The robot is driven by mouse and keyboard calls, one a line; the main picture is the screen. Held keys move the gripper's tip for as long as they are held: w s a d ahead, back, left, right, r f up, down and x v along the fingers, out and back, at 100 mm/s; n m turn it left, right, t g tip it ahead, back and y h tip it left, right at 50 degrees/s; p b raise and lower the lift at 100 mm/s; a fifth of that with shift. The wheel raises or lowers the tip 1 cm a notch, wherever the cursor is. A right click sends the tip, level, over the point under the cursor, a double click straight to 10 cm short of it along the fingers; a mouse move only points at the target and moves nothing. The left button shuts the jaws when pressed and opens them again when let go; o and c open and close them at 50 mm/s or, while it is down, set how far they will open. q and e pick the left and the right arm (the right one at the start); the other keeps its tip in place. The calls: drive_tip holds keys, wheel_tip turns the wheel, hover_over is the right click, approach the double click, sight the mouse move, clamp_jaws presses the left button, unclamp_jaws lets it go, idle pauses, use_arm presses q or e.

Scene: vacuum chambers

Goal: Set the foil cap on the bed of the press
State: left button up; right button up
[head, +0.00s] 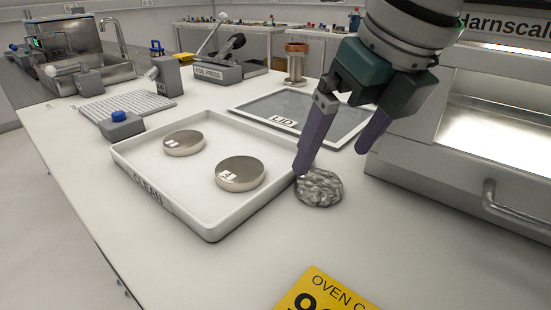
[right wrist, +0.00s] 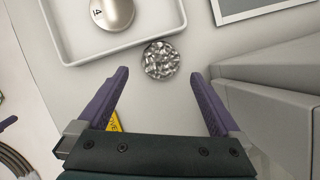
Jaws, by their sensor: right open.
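The foil cap (head: 319,188) is a crumpled silver disc lying on the white bench, just right of the tray's right corner. In the right wrist view the foil cap (right wrist: 161,60) lies ahead of the fingertips, roughly midway between their lines. My right gripper (head: 335,150) is above and behind the cap in the head view, open and empty; its spread purple fingers show in the right wrist view (right wrist: 163,75). The foil press (head: 217,72), grey with a black lever and labelled FOIL PRESS, stands at the back of the bench. Its bed is hard to make out. My left gripper is not in view.
A white tray marked CLEAN (head: 160,200) holds two metal discs. Behind it lies a framed panel marked LID (head: 290,105). A large grey cabinet (head: 440,170) bounds the right side. The front bench is otherwise clear.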

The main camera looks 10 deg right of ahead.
sight(320, 182)
drive_tip(key=b+x, duration=0.3)
drive_tip(key=x, duration=0.3)
drive_tip(key=shift+b, duration=0.35)
drive_tip(key=shift+c, duration=0.4)
drive_tip(key=shift+c, duration=1.4)
drive_tip(key=c, duration=0.9)
drive_tip(key=shift+r, duration=0.1)
drive_tip(key=shift+c, duration=0.5)
